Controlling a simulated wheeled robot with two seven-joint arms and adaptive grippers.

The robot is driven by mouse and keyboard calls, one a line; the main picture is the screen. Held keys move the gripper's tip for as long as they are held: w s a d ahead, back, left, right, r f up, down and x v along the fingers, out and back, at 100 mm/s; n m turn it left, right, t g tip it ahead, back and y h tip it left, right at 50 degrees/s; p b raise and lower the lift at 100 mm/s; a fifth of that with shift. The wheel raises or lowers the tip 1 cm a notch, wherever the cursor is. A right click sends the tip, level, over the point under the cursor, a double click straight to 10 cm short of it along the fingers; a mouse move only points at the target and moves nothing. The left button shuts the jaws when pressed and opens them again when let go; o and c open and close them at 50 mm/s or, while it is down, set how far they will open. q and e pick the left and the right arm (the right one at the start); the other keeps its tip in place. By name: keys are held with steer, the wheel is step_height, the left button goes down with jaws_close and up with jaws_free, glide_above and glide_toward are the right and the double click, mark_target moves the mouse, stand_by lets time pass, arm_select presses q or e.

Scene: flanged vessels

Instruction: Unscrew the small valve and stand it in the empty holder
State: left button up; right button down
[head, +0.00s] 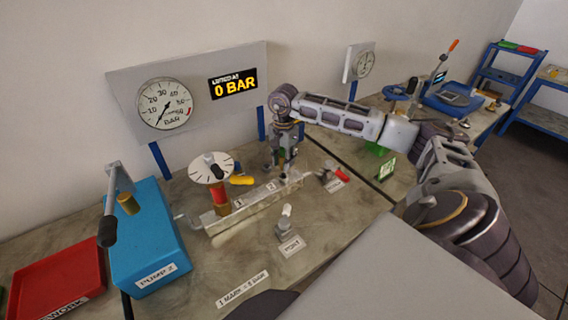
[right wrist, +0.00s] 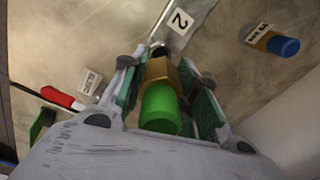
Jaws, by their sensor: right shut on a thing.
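My right gripper (head: 283,160) points down at the far end of the pale metal block (head: 246,210), near its label 2. In the right wrist view its pads (right wrist: 160,92) are shut on the small valve (right wrist: 161,106), which has a green cap and a brass body. The valve is upright over the block's end; I cannot tell whether its thread is still in the port. I cannot pick out the empty holder for certain. A small holder-like fitting (head: 286,222) stands by the PORT label. My left gripper is out of view.
A round dial (head: 211,167) on a red and brass valve rises from the block's near end. A red-handled part (head: 340,174) lies right of the gripper. A blue-capped brass part (right wrist: 281,45) shows in the right wrist view. The blue pump (head: 147,240) and red tray (head: 58,280) stand left.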

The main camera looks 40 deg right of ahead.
steer(key=shift+r+p, duration=0.4)
steer(key=shift+r, duration=0.65)
steer(key=shift+f, duration=0.2)
